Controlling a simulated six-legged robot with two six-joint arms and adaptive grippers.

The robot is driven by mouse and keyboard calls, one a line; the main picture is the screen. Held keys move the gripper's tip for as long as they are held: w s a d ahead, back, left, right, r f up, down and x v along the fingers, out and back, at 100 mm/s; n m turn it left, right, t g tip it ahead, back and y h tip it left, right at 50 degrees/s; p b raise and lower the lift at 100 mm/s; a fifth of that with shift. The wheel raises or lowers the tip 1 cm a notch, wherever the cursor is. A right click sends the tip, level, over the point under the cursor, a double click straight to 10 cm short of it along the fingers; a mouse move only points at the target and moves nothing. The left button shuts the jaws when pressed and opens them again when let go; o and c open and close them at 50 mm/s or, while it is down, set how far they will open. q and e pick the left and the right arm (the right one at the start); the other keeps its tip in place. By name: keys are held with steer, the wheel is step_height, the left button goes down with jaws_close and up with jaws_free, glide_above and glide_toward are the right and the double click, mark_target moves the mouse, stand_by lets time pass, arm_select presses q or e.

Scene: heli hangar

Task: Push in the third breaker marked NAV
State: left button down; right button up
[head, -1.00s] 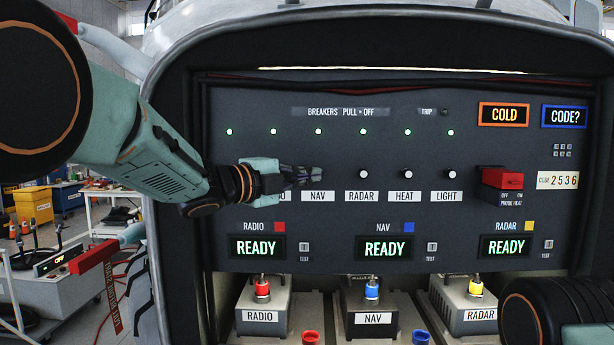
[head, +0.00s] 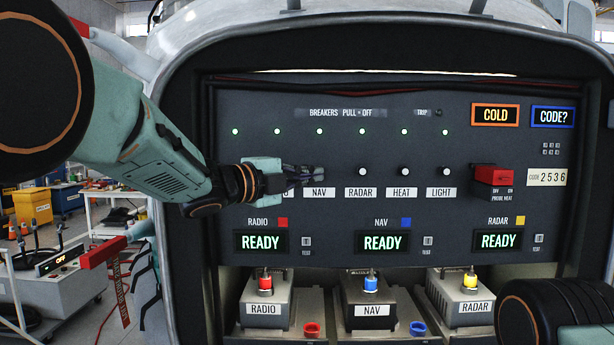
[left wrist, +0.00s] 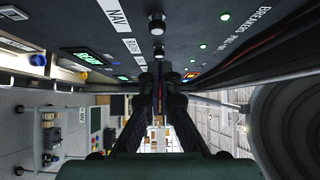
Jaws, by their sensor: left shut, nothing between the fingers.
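The dark breaker panel (head: 260,155) fills the middle of the head view. The white NAV label (head: 319,191) is under my left gripper (head: 312,176), which is shut and empty with its tips over the NAV breaker's place. The NAV breaker is hidden there in the head view. In the left wrist view, a dark round NAV breaker knob (left wrist: 157,23) stands beside the NAV label (left wrist: 117,15), above the closed fingertips (left wrist: 158,76). I cannot tell whether the fingers touch it. The light above NAV (head: 319,132) is green. My right gripper is not in view.
A red probe heat switch (head: 493,175) sticks out further right. READY displays (head: 260,241) and labelled boxes (head: 374,311) are below.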

arm_select(q)
steer(key=shift+s+a+f+n+t+y+b, duration=1.45)
steer(key=shift+s+a+n, duration=1.8)
steer(key=shift+a, duration=1.7)
steer(key=s+a+f+n+g+y+b, duration=0.15)
steer(key=f+n, duration=0.35)
steer(key=f, duration=0.7)
steer(key=s+a+f+n+g+y+b, duration=0.1)
steer(key=s+a+f+n+y+b, duration=0.3)
steer(key=f, duration=0.9)
steer(key=s+a+f+n+g+y+p, duration=0.15)
steer(key=f+n, duration=0.45)
steer(key=f, duration=0.6)
steer(key=s+a+f+n+g+y+b, duration=0.1)
steer(key=s+a+f+n+g+b, duration=0.15)
steer(key=s+f, duration=0.7)
steer(key=s+a+f+n+g+y+b, duration=0.2)
steer(key=s+f+n+g, duration=0.1)
steer(key=s+f, duration=0.65)
steer(key=s+f+g+b, duration=0.4)
steer(key=s+f, duration=1)
steer(key=s, duration=0.5)
steer(key=shift+a+f+n+g, duration=0.3)
steer(key=shift+f+n+g, duration=0.1)
steer(key=shift+g, duration=0.4)
